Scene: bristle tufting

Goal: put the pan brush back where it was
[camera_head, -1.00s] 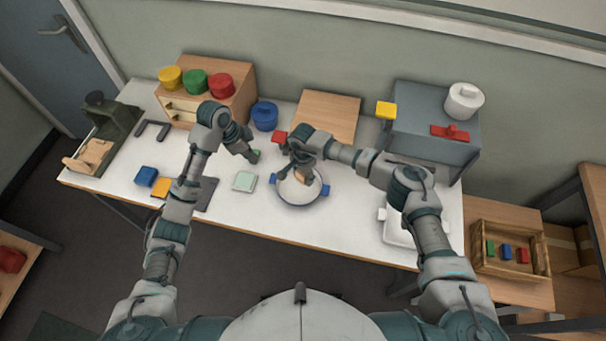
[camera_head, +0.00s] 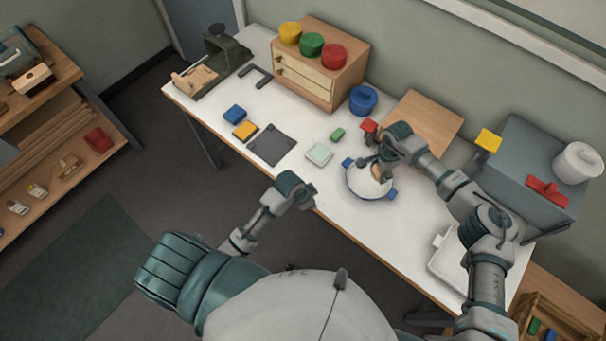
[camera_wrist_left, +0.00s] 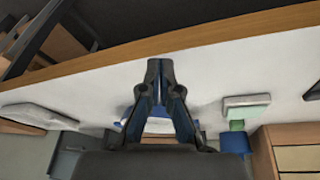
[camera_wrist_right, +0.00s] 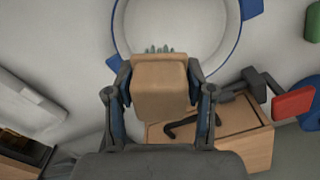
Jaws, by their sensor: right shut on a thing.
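The pan brush, a wooden block (camera_wrist_right: 160,88) with dark green bristles, is held between the fingers of my right gripper (camera_wrist_right: 160,82). In the head view this gripper (camera_head: 373,162) is over the white pan (camera_head: 369,183) with blue rim and handles, and the brush (camera_head: 377,171) is partly hidden by it. In the right wrist view the bristles are over the pan's white inside (camera_wrist_right: 175,25); whether they touch it I cannot tell. My left gripper (camera_head: 302,190) is at the table's front edge, its fingertips together and empty in the left wrist view (camera_wrist_left: 160,65).
A pale green pad (camera_head: 319,153), a green block (camera_head: 337,134) and a dark mat (camera_head: 271,144) lie left of the pan. A white tray (camera_head: 447,260) is at right.

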